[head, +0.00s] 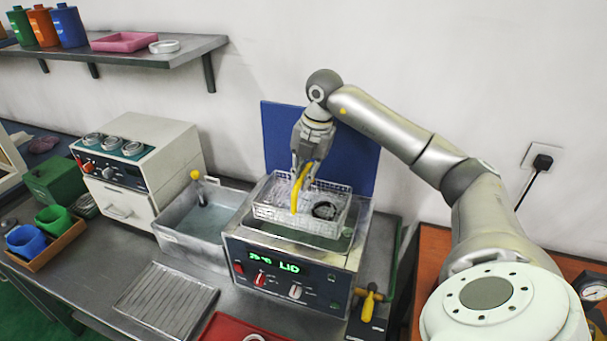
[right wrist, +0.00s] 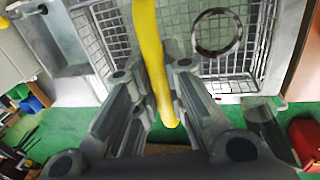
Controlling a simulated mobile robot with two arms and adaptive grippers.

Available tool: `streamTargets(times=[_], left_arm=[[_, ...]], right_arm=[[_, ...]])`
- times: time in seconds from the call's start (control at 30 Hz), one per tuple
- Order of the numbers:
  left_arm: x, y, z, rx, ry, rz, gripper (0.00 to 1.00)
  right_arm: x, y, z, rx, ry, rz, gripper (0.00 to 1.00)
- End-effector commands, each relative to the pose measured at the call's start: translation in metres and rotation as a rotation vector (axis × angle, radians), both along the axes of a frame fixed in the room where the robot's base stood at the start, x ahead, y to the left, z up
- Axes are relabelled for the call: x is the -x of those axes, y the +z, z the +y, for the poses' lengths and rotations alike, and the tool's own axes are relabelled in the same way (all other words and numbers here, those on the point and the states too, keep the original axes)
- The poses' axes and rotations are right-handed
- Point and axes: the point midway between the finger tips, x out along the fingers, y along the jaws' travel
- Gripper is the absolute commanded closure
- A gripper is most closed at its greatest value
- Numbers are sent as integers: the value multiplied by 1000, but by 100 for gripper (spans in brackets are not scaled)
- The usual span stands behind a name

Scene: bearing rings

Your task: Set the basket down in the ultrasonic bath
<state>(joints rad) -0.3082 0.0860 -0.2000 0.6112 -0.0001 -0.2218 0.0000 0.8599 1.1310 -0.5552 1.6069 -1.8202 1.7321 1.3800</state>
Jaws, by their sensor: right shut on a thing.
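The wire basket (head: 268,212) is at the open top of the ultrasonic bath (head: 290,270), roughly level. I cannot tell whether its bottom is inside the tank or just above it. A dark-edged ring (head: 325,210) lies in its right part; the ring also shows in the right wrist view (right wrist: 217,32). My right gripper (head: 304,160) is above the basket, shut on its yellow handle (head: 297,192). The handle runs between the fingers in the right wrist view (right wrist: 147,50). My left gripper is not in view.
A blue panel (head: 353,160) stands behind the bath. A grey water-filled tank (head: 180,238) is at its left, and a yellow-handled tool (head: 368,303) is at its right. A ribbed metal tray (head: 165,300) and a red tray (head: 222,328) lie in front.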

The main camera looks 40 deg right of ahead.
Motion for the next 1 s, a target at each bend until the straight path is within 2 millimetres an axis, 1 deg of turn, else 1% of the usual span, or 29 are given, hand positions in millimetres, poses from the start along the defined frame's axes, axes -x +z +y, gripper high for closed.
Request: streamTargets(times=[0.03, 0.37, 1.0], left_arm=[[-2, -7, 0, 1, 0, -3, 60], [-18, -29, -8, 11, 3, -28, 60], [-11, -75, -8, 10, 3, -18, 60]], right_arm=[[0, -8, 0, -1, 0, -3, 100], [0, -43, 0, 0, 1, -2, 100], [0, -111, 0, -1, 1, -2, 100]])
